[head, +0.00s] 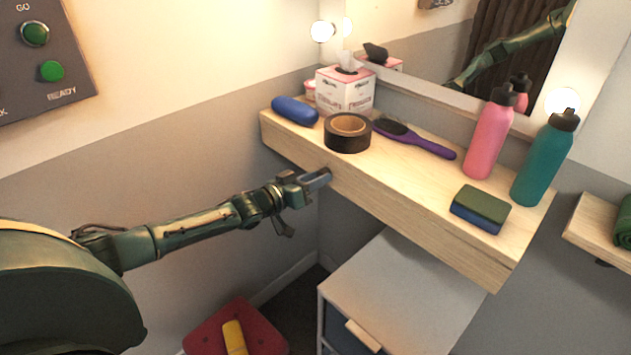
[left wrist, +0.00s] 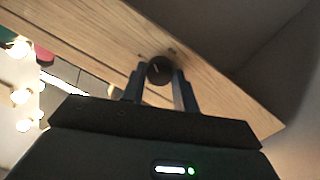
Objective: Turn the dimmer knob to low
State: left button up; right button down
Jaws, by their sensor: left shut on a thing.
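The dimmer knob (left wrist: 159,70) is a small dark round knob on the front edge of the wooden shelf (left wrist: 215,85), seen in the left wrist view. It has a pale pointer mark; which setting this means cannot be told. My left gripper (left wrist: 159,84) is shut on the knob, with one finger on each side. In the head view, my left gripper (head: 316,181) meets the front edge of the shelf (head: 400,215) near its left end, and the knob is mostly hidden there. My right gripper is not in view.
On the shelf stand a blue case (head: 295,110), a tape roll (head: 348,133), a tissue box (head: 345,92), a purple brush (head: 415,137), a sponge (head: 480,208), and pink (head: 490,135) and teal (head: 545,160) bottles. A white drawer unit (head: 400,285) is below. Free space surrounds my left forearm.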

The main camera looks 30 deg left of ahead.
pick_arm(q)
jog(key=shift+f+n+t+h+b, duration=0.15)
jog(key=shift+n+b, duration=0.35)
jog(key=shift+n, duration=1.2)
jog(key=shift+r+n+t+h+b, duration=0.15)
jog(key=shift+n+b, duration=0.35)
jog(key=shift+n, duration=1.2)
jog(key=o, duration=1)
jog(key=shift+c, duration=0.2)
jog(key=v, duration=1.3)
